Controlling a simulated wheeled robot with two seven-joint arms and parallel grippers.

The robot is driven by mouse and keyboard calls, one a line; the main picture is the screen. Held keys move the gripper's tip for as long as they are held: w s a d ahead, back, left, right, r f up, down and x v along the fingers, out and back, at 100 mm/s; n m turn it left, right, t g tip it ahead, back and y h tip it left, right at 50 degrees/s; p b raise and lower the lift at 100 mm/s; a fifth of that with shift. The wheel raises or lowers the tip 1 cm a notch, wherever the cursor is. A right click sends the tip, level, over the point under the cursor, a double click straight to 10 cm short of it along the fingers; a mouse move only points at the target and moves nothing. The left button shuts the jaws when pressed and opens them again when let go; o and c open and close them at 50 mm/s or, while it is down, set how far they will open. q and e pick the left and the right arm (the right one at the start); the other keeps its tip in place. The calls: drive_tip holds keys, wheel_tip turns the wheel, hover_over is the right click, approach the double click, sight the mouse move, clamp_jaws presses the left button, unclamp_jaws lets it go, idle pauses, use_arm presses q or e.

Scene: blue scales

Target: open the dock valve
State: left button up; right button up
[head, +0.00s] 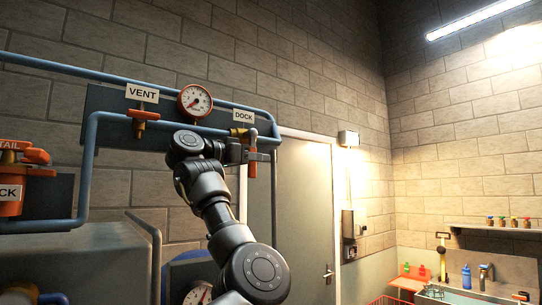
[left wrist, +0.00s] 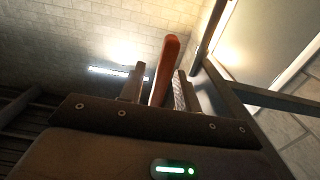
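The dock valve has a brass body (head: 240,132) on the blue pipe, under a white DOCK label (head: 243,116). Its lever (head: 252,169) hangs straight down, with an orange-red grip. In the left wrist view the lever's red grip (left wrist: 166,62) stands between my fingers. My left gripper (head: 257,154) is at the lever, with one finger on each side. In the left wrist view the gripper (left wrist: 157,84) looks open, with a gap between the grip and the left finger; I cannot tell whether the right finger touches it. My right gripper is not in view.
A VENT valve (head: 142,117) and a round gauge (head: 195,100) sit left of the dock valve on the dark blue panel. A closed door (head: 305,210) is to the right. An orange device (head: 14,192) is at far left. A sink (head: 470,296) is at lower right.

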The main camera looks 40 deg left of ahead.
use_arm(q)
drive_tip(key=shift+w+d+r, duration=0.15)
drive_tip(key=shift+w, duration=0.15)
clamp_jaws()
idle(0.3)
